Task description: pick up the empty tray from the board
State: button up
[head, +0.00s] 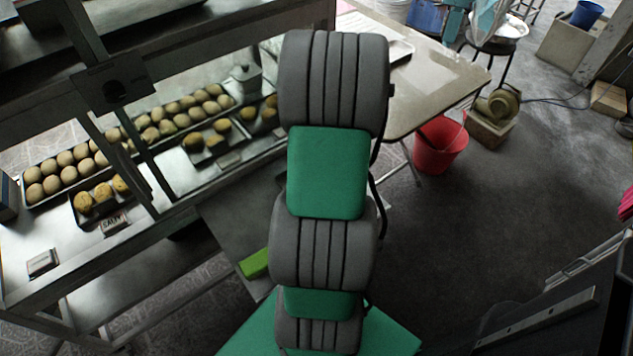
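A light-coloured tabletop (440,80) stands behind my arm at the upper middle. On it, the edge of a pale, flat tray-like thing (401,50) shows just right of my arm. The rest of it is hidden behind the arm, so I cannot tell whether it is empty or what lies under it. My grey and green arm rises through the middle of the picture. My gripper is not visible.
A metal display counter at the left holds a long dark tray (27,200) of round buns and smaller trays of pastries. A red bucket (440,147) stands on the floor by the table, near a brass-coloured blower (498,106).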

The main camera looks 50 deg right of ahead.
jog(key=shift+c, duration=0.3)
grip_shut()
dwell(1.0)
